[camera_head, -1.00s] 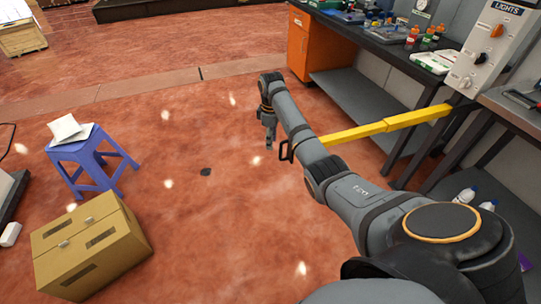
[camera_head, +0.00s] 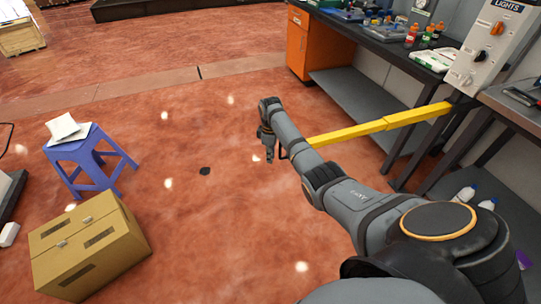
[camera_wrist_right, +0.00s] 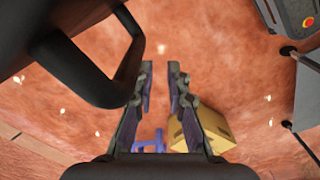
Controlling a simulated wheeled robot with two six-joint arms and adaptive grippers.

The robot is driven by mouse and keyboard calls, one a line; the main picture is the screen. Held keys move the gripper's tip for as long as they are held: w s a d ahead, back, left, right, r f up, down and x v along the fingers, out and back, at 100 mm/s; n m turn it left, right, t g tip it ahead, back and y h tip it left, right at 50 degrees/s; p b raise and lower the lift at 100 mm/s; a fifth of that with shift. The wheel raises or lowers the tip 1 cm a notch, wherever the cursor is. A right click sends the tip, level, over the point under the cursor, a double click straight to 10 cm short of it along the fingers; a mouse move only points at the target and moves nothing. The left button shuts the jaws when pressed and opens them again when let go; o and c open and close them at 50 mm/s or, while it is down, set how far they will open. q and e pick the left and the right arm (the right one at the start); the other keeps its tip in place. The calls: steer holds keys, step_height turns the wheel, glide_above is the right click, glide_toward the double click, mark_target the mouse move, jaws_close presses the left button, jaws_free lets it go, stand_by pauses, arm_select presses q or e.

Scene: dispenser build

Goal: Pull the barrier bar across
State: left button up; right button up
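The yellow barrier bar (camera_head: 350,133) sticks out level from near the light panel at the right, leftward across the gap beside the workbench. Its left end runs behind my right arm. A black loop handle (camera_wrist_right: 136,58) shows large at the upper left of the right wrist view. In the head view it is almost hidden by the arm. My right gripper (camera_head: 268,152) points down just left of the bar's end. In the right wrist view its two fingers (camera_wrist_right: 161,78) are apart with nothing between them, and the handle is beside the left finger, outside the gap. My left gripper is not in view.
A dark workbench (camera_head: 375,38) with an orange cabinet (camera_head: 298,45) stands behind the bar. The light panel (camera_head: 492,45) is at the right. A blue stool (camera_head: 84,152) and a cardboard box (camera_head: 95,255) stand at the left.

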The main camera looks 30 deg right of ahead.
jaws_close()
steer(key=o, duration=0.6)
jaws_free()
steer(key=shift+r, duration=0.1)
step_height(320, 180, up, 12)
steer(key=shift+f, duration=0.2)
